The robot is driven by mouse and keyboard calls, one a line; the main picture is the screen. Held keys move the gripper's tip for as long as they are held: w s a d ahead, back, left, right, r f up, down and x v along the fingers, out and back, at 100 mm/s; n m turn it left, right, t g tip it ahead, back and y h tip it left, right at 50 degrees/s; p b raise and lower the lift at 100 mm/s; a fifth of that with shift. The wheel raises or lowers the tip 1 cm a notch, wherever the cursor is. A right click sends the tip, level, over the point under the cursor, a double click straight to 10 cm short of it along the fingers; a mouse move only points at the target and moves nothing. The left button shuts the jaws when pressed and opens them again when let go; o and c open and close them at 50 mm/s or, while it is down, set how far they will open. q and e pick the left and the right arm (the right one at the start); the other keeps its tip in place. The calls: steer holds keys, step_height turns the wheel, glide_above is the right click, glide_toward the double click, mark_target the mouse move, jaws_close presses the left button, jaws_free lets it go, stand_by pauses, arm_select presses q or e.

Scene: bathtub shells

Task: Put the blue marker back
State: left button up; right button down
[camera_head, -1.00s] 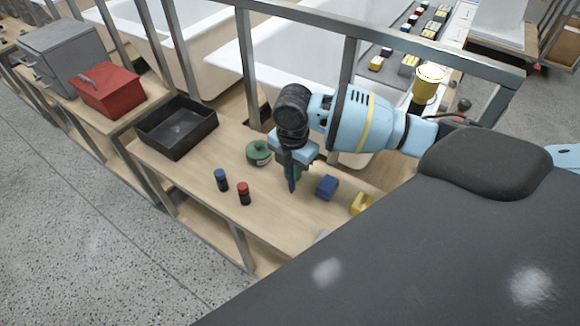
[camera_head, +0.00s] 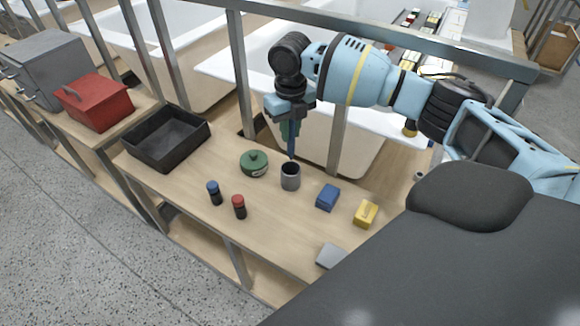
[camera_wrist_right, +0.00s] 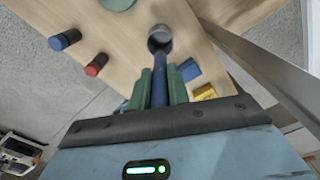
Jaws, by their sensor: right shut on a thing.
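The blue marker (camera_head: 291,147) is held upright in my right gripper (camera_head: 289,130), which is shut on it. In the right wrist view the marker (camera_wrist_right: 159,82) lies between the green fingers of the gripper (camera_wrist_right: 160,88). A grey cup (camera_head: 290,181) stands upright on the wooden bench. The marker's lower end shows just above the cup's rim in the head view. I cannot tell the exact height gap. My left gripper is not in view.
On the bench (camera_head: 290,225) stand a green round container (camera_head: 254,164), a blue-capped bottle (camera_head: 215,194), a red-capped bottle (camera_head: 239,208), a blue block (camera_head: 327,198) and a yellow block (camera_head: 366,213). A black tray (camera_head: 165,140) is at the left. A metal rail frame (camera_head: 240,80) runs behind.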

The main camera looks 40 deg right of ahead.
steer(key=shift+f, duration=5)
steer(key=shift+f, duration=0.1)
steer(key=c, duration=1.3)
jaws_free()
steer(key=shift+c, duration=0.2)
step_height(320, 180, up, 11)
steer(key=shift+r, duration=0.6)
